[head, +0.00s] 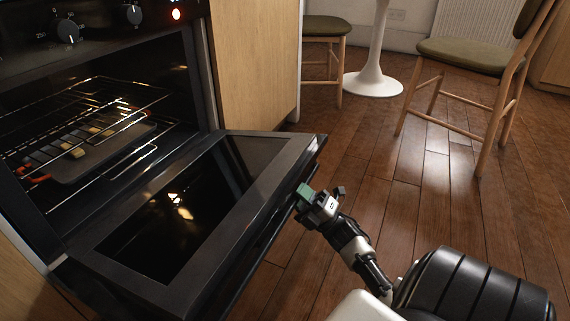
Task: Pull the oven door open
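The oven door (282,168) is folded down and lies about level, with its dark glass panel facing up. Its dark handle (258,248) runs along the outer edge. My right gripper (304,195) is at the far part of that edge, at the handle, with a green fingertip pad showing. The door edge and the gripper's own body hide the fingers' gap, so I cannot tell whether they close on the handle. My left gripper is not in view.
Inside the oven (188,88), a dark tray (75,163) with several pieces of food sits on a wire rack. Two chairs (465,55) and a white table pedestal (374,78) stand behind. The wooden floor (385,170) right of the door is clear.

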